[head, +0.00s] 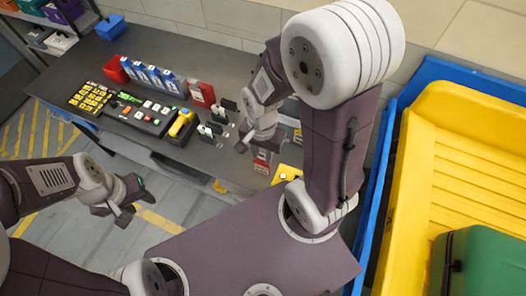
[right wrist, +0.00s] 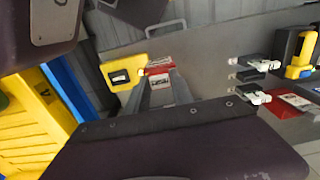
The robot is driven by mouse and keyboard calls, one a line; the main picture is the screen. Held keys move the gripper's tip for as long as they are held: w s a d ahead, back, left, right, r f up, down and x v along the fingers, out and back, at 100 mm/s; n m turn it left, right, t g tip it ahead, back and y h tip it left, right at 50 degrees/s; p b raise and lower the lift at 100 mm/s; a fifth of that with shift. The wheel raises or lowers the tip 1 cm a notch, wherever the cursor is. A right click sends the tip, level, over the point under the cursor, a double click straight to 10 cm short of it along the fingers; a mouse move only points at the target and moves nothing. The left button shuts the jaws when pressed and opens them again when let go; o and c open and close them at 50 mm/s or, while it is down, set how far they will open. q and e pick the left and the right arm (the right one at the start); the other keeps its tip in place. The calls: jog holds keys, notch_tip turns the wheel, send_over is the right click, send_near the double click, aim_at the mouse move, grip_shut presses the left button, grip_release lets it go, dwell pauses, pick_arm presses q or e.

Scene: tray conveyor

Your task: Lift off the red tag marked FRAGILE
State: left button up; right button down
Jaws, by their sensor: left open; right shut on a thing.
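A red tag with a white label (head: 262,163) shows just below my right gripper (head: 259,145) in the head view, over the dark grey counter. In the right wrist view the red tag (right wrist: 158,69) is at the tips of my right gripper, which is shut on it. Its print is too small to read, and I cannot tell whether it touches the counter. My left gripper (head: 125,207) is open and empty, over the floor in front of the counter.
A yellow device with a dark window (head: 287,172) is right beside the tag. Black-and-white clips (head: 208,133), a yellow hand tool (head: 182,123), a red panel (head: 201,93) and blue boxes (head: 153,74) stand leftward. A yellow bin (head: 470,140) holding a green case (head: 480,260) is at right.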

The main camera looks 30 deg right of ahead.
jog(key=shift+r+p, duration=3.35)
jog(key=shift+p, duration=0.05)
jog(key=shift+f, duration=0.2)
